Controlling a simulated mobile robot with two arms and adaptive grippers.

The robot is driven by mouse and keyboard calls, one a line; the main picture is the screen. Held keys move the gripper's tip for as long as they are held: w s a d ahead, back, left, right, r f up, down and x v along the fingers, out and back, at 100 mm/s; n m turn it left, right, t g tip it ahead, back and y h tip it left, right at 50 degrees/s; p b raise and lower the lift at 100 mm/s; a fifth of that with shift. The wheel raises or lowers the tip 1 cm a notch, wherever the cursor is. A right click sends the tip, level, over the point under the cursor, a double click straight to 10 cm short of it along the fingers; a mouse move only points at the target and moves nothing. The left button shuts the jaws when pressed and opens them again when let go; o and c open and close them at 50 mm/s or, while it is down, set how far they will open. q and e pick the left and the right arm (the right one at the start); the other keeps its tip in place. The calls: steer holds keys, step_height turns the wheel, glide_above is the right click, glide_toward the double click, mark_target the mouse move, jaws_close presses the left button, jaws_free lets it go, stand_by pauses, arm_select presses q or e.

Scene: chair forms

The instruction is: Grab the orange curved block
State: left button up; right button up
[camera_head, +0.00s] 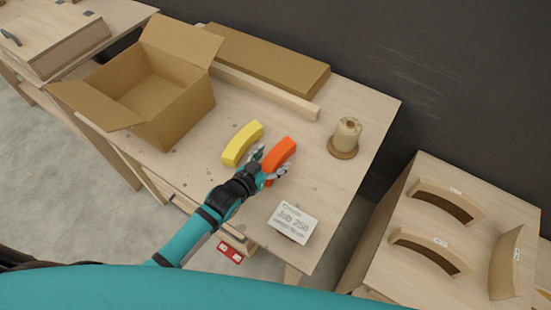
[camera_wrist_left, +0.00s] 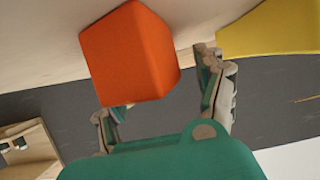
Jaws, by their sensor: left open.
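The orange curved block (camera_head: 280,154) lies on the wooden table, to the right of a yellow curved block (camera_head: 242,143). My left gripper (camera_head: 264,165) is at the near end of the orange block, with its fingers open. In the left wrist view the orange block (camera_wrist_left: 130,55) appears large ahead of the left gripper (camera_wrist_left: 158,90), its near end between or just beyond the two spread fingers. I cannot tell whether they touch it. Part of the yellow block (camera_wrist_left: 270,30) shows at the upper right there. My right gripper is not in view.
An open cardboard box (camera_head: 150,95) stands at the table's left. A wooden bar (camera_head: 265,92) and a flat brown box (camera_head: 262,60) lie behind. A spool (camera_head: 346,138) stands at right, a white labelled card box (camera_head: 292,223) in front. Another bench (camera_head: 490,190) holds curved forms.

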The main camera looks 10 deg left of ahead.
arm_select(q)
steer(key=shift+w+d+f, duration=0.15)
steer(key=shift+w, duration=0.1)
steer(key=shift+c, duration=0.4)
steer(key=c, duration=1.3)
